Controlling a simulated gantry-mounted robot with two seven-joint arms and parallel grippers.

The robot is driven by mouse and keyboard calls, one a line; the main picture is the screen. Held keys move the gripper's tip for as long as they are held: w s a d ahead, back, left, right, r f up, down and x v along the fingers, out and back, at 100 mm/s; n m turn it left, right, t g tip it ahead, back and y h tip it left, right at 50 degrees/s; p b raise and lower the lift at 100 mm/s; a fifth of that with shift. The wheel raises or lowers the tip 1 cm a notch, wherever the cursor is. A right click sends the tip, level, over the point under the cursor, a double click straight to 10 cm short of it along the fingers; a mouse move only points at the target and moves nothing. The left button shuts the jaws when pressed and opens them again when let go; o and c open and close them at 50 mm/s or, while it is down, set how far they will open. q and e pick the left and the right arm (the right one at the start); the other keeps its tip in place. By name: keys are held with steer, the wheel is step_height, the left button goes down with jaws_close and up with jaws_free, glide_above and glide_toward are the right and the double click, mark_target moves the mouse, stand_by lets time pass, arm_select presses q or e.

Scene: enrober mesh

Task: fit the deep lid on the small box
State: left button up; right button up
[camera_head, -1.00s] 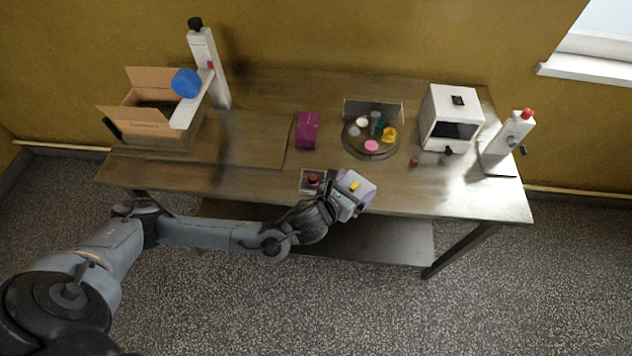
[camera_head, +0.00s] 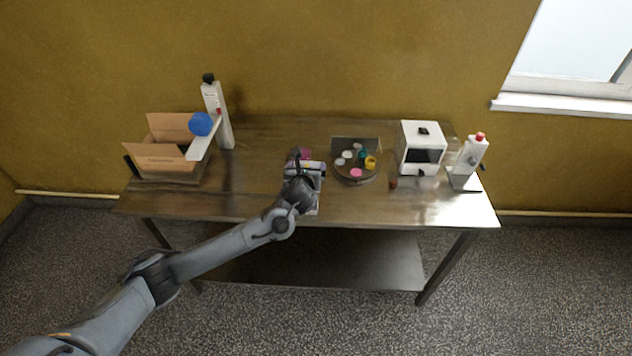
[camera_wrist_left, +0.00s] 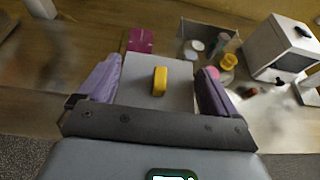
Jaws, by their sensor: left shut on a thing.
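A grey lid-like piece (camera_wrist_left: 155,90) with a yellow block (camera_wrist_left: 160,80) on it is held in my left gripper. The gripper's two purple-sided fingers (camera_wrist_left: 157,88) close on its left and right sides. In the head view, my left gripper (camera_head: 310,168) is over the table's front middle. A magenta box (camera_wrist_left: 141,40), seemingly the small box, stands just beyond the held piece in the wrist view; in the head view (camera_head: 298,153) the gripper mostly covers it. Whether the piece touches it cannot be told. My right gripper is out of view.
A round tray (camera_head: 355,178) with several coloured items is right of the gripper. A white machine (camera_head: 422,146) and a white dispenser (camera_head: 468,160) stand farther right. An open cardboard box (camera_head: 165,160) and a tall white stand (camera_head: 216,112) are left. The table's left middle is clear.

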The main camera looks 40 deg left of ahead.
arm_select(q)
steer(key=shift+w+a+f+b, duration=0.15)
steer(key=shift+f+b, duration=0.65)
steer(key=shift+b, duration=0.1)
steer(key=shift+f+b, duration=2.05)
steer(key=shift+f, duration=0.6)
steer(key=shift+p, duration=0.5)
steer(key=shift+f+b, duration=0.35)
steer(key=shift+f, duration=0.65)
steer(key=shift+f, duration=0.15)
steer(key=shift+f+b, duration=0.3)
steer(key=shift+f, duration=0.5)
steer(key=shift+f, duration=0.85)
